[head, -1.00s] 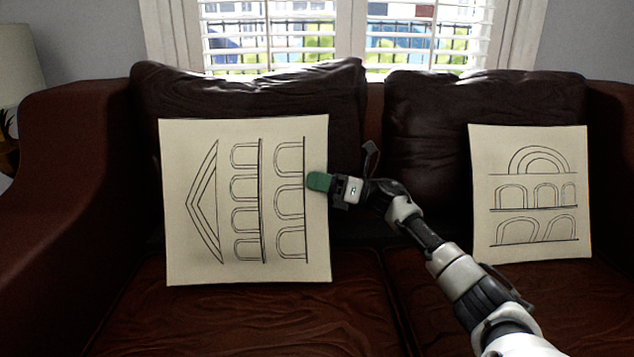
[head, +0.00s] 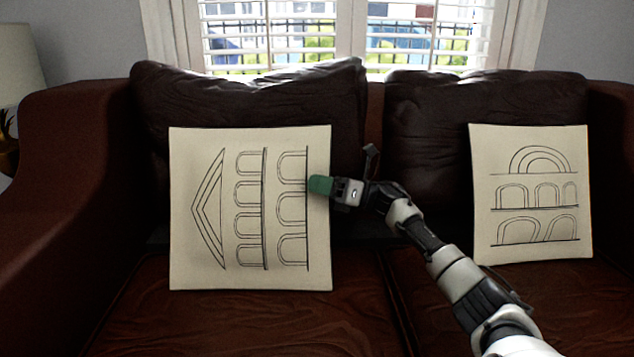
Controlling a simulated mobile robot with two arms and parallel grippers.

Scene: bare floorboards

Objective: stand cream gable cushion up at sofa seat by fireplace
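The cream gable cushion (head: 210,262) stands on the left part of the sofa seat, in front of the dark left back cushion. Its drawn gable points left and its rows of arches run up and down, so the drawing lies on its side. My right gripper (head: 320,185) is at the cushion's right edge, with a green fingertip overlapping its front face. The other finger is not clearly seen, so I cannot tell whether it grips the edge. My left gripper is not in view.
The brown leather sofa (head: 60,200) fills the view. A second cream cushion with arches (head: 530,225) stands on the right seat. A lamp (head: 20,65) is at the far left, and a window with blinds (head: 345,40) is behind. The seat front is clear.

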